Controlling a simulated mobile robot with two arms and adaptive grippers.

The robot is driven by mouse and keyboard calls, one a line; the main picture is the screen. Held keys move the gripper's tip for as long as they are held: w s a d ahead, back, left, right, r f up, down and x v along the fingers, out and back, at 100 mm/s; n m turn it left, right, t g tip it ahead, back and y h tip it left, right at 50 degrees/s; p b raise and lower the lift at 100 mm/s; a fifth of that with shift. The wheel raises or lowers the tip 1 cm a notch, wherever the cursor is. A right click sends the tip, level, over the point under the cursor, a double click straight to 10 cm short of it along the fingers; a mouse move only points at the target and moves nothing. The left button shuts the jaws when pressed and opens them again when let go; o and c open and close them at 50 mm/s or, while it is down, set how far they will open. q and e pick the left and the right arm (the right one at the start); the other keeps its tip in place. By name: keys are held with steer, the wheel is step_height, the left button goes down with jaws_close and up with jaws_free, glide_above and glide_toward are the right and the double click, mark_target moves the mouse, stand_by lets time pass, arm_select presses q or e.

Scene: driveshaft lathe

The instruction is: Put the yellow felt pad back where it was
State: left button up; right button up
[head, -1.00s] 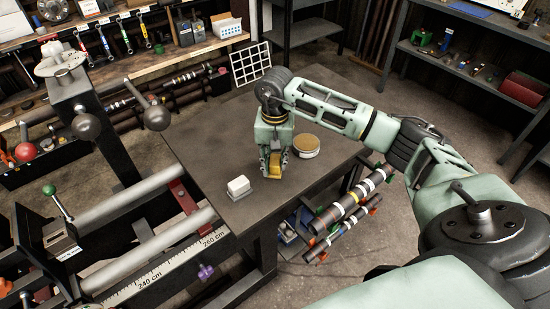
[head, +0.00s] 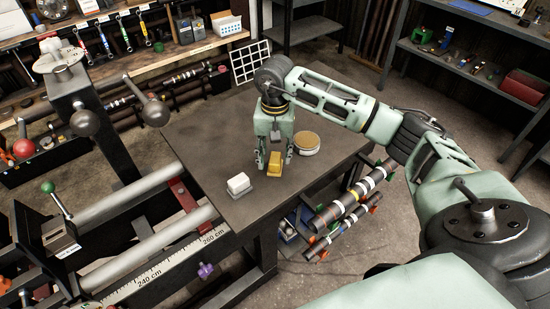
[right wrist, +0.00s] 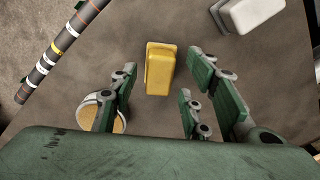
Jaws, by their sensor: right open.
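The yellow felt pad (head: 274,164) is a small yellow block resting on the dark table (head: 215,160). My right gripper (head: 273,165) is open above it, its fingers spread on either side and apart from it. In the right wrist view the yellow pad (right wrist: 160,69) lies just beyond the gap between the open fingers (right wrist: 165,88), with clear space around it. My left gripper is not in view.
A white block on a grey base (head: 239,185) stands left of the pad. A round tin with a tan top (head: 306,142) stands close on the right. Lathe bars and handles (head: 150,240) flank the table's left edge. The table's back left is bare.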

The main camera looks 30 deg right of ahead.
mark_target(275, 158)
step_height(275, 158, up, 10)
steer(key=b, duration=0.2)
steer(key=shift+r, duration=0.15)
stand_by(0.4)
